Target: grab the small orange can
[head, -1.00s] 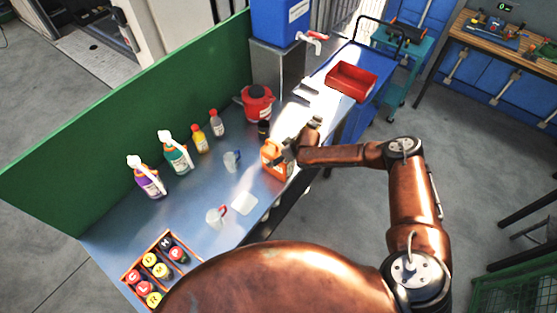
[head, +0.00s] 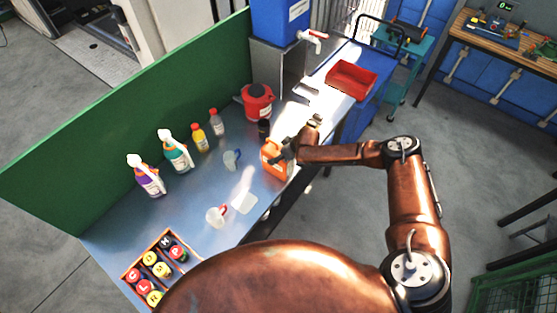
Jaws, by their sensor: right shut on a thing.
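The small orange can (head: 273,157) stands upright on the grey metal bench (head: 205,190), near its right edge. My right gripper (head: 283,153) is at the can's upper right side and is shut on it. The fingers are small and dark here, and the arm partly hides the can's right side. My left gripper is not in the head view.
A red can (head: 258,103) and a small black container (head: 263,128) stand behind the orange can. Spray bottles (head: 175,152) and a bottle crate (head: 155,268) stand further left.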

